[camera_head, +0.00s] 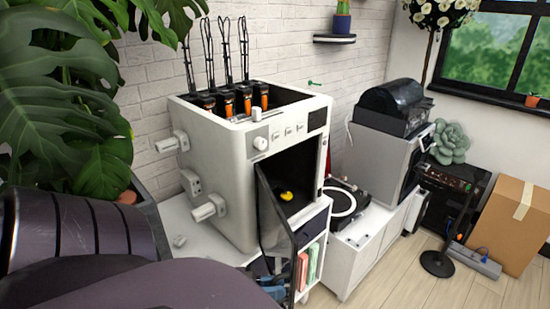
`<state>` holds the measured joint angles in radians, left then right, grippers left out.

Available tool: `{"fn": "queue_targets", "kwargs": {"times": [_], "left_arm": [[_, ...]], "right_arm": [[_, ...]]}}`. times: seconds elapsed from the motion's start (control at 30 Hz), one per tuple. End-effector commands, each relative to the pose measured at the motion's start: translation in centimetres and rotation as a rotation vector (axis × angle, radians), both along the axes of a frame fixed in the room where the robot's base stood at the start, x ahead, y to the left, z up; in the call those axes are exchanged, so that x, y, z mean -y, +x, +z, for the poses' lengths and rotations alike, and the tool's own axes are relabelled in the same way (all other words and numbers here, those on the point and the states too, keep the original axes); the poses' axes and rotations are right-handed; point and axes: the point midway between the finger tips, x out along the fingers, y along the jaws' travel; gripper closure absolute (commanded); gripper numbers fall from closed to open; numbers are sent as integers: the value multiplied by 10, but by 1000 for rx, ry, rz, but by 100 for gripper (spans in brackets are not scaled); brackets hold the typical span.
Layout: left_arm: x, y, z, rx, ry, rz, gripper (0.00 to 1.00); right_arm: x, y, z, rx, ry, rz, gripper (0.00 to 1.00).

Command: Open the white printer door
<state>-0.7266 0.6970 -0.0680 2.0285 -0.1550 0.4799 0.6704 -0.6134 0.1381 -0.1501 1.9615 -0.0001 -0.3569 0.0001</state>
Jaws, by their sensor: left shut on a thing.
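The white printer (215,175) stands on a white cabinet against the brick wall. Its dark door (272,212) is swung well out from the front, hinged on the left side of the opening. The dark chamber is exposed, and a small yellow object (286,196) lies inside. My left arm fills the lower left foreground. My left gripper (283,277) is at the lower outer part of the door, shut on it; its fingers are mostly hidden by my arm and the door. My right gripper is out of view.
A turntable (345,203) sits on the white cabinet (370,240) to the right, beside another boxy machine (385,155). A large leafy plant (60,100) crowds the left. A cardboard box (508,225) and a dark stand (437,263) are on the floor at right, with open floor in front.

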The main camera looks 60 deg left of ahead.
Motion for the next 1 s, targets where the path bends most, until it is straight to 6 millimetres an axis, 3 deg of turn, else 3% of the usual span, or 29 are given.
{"fn": "queue_targets", "kwargs": {"times": [0.4, 0.43, 0.6, 1.0], "left_arm": [[0, -1, -3, -5, 0, -3, 100], [0, -1, -3, -6, 1, -3, 85], [0, -1, -2, -4, 0, -2, 62], [-4, -7, -2, -3, 0, -2, 62]], "right_arm": [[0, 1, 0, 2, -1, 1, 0], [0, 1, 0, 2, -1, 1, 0], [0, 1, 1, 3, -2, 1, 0], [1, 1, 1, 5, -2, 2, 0]]}}
